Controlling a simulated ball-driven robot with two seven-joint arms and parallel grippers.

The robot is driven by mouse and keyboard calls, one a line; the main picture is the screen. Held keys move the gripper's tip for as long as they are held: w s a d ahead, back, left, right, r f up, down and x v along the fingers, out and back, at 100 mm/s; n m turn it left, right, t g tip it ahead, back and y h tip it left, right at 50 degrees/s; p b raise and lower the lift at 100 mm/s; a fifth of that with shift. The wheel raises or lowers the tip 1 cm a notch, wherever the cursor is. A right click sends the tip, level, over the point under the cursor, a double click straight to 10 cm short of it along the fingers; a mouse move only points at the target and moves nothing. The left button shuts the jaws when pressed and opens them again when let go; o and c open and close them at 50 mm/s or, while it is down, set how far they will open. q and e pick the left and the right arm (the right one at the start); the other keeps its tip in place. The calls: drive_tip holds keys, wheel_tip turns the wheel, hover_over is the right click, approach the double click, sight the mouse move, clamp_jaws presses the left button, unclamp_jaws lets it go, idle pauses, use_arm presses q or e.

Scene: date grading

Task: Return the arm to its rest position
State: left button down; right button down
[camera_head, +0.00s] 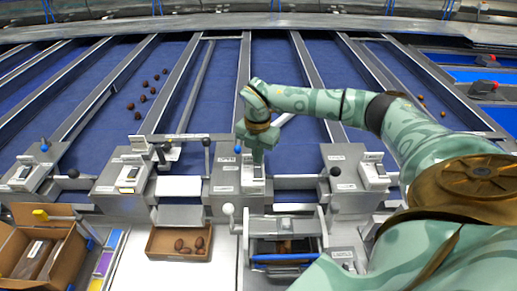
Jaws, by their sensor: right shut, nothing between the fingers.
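My right arm, pale green with brown joints, comes in from the right and reaches across to the middle of the machine. My right gripper (257,168) is shut and empty, pointing down just above or at a grey control box (226,170) with a white switch plate. I cannot tell whether the fingertips touch the box. My left gripper is not in view.
Blue conveyor lanes (270,90) with metal rails run away from me; dates (143,98) lie on one. A brown tray (160,251) with several dates and a cardboard box (15,245) stand at the front left. A blue-edged bin (284,264) sits front centre.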

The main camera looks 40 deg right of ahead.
drive_tip(key=shift+r+p, duration=0.4)
drive_tip(key=shift+r, duration=0.4)
